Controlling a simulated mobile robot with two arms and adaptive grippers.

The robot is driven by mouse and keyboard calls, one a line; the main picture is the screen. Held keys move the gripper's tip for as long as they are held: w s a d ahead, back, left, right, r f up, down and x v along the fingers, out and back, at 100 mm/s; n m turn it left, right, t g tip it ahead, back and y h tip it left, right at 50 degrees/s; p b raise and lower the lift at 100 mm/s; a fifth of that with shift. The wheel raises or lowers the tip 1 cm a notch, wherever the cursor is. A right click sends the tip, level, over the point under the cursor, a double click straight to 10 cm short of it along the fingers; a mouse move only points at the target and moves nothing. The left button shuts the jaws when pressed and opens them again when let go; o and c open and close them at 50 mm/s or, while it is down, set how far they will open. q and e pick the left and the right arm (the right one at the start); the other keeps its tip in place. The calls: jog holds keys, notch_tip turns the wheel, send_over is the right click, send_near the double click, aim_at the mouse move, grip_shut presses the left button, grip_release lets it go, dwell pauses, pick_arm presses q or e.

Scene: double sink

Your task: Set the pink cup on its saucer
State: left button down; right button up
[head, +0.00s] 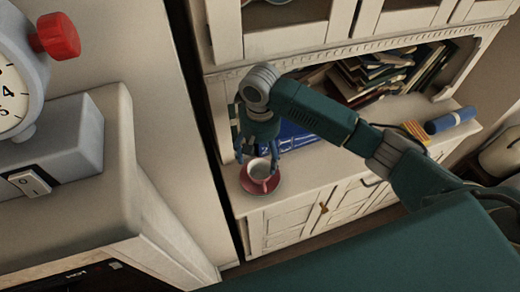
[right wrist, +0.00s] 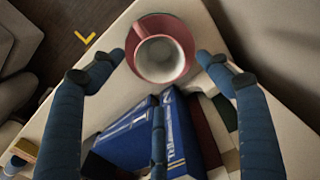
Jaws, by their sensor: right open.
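The pink cup (head: 260,170), white inside, stands on its reddish-pink saucer (head: 248,187) at the front left corner of the cabinet top. In the right wrist view the cup (right wrist: 160,60) shows its open mouth and its handle, with the saucer (right wrist: 178,23) beneath it. It looks upright. My right gripper (head: 257,158) is just above the cup, with its fingers spread to either side. In the right wrist view the gripper (right wrist: 161,57) has clear gaps between its fingertips and the cup. My left gripper does not show.
Blue books (head: 298,137) stand right behind the cup and saucer, under my right gripper; they also show in the right wrist view (right wrist: 180,135). More books (head: 375,75) fill the shelf. A blue cylinder (head: 450,121) lies farther right. A scale (head: 45,130) stands at left.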

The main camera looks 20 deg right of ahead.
jog(key=shift+r, duration=2)
